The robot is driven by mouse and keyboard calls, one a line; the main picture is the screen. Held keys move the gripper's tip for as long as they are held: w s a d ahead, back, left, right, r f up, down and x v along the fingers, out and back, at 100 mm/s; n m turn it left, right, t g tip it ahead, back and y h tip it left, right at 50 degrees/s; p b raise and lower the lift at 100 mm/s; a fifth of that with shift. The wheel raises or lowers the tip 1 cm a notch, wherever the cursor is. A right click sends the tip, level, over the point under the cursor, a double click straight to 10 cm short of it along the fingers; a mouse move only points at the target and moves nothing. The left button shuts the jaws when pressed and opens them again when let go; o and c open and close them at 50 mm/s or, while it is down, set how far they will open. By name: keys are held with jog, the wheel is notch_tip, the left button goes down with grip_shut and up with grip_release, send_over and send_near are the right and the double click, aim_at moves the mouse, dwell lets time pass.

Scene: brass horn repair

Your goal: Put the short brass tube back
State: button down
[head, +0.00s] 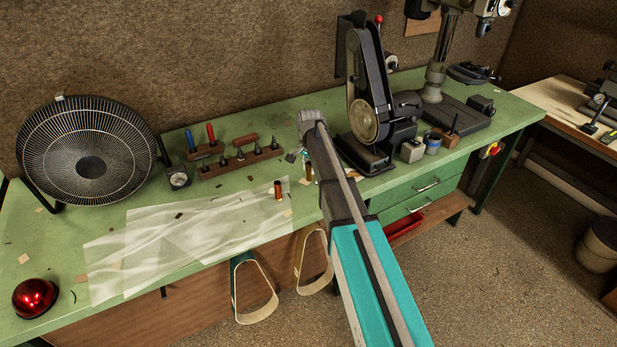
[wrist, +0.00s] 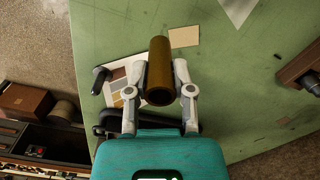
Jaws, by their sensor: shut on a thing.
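A brass tube (wrist: 159,75) sits between the two grey fingers of my gripper (wrist: 160,82) in the wrist view. My gripper is shut on it, one finger on each side, and the tube's open end faces the camera. The green bench top (wrist: 225,95) lies beyond it. In the head view my arm hides most of the gripper, and a small brass piece (head: 309,173) shows just left of the arm. Another copper-coloured tube (head: 278,190) stands upright on the pale sheet (head: 185,238). I cannot tell the gap between the held tube and the bench.
A wooden rack with tools (head: 240,162), a small gauge (head: 179,179) and a black fan (head: 90,155) stand at left. A belt sander (head: 366,115) and drill press (head: 437,85) stand at right. A red dome (head: 35,297) sits at the front left. The pale sheet is mostly clear.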

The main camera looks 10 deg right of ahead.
jog(key=shift+w+a+f+b, duration=0.15)
jog(key=shift+w+f+b, duration=0.35)
jog(key=shift+f+b, duration=0.25)
jog(key=shift+s+f+b, duration=0.15)
jog(key=shift+f+b, duration=1.1)
jog(key=shift+f, duration=0.05)
jog(key=shift+c, duration=2.4)
grip_release()
jog(key=shift+r, duration=0.1)
notch_tip(320, 180, up, 12)
jog(key=p, duration=1.2)
